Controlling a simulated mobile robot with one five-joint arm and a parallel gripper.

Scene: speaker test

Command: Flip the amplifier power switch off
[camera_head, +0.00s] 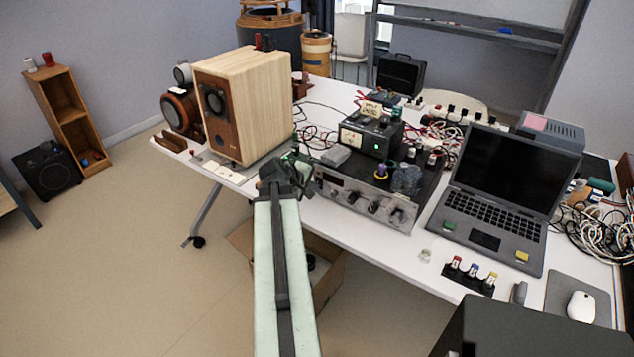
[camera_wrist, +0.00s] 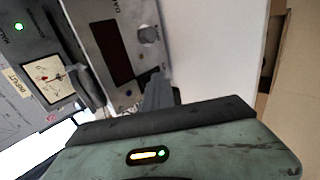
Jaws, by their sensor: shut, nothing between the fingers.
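The amplifier (camera_head: 392,213) is a wide dark unit with a silver front panel, a dark display window and several knobs, on the white table. Its panel also shows close up in the wrist view (camera_wrist: 91,18), with the dark window and a knob. My gripper (camera_head: 303,182) is at the left end of this panel. In the wrist view my gripper (camera_wrist: 157,88) is shut and empty, its tip over the panel's lower edge. Small round details show beside the tip. I cannot tell which is the power switch, its position, or whether my gripper touches the panel.
A black meter unit (camera_head: 371,137) with a lit green light and a small grey box (camera_head: 335,155) sit on the amplifier. A wooden speaker (camera_head: 257,95) stands left of my gripper. A laptop (camera_head: 500,190) is at right. A cardboard box (camera_head: 329,277) is below the table edge.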

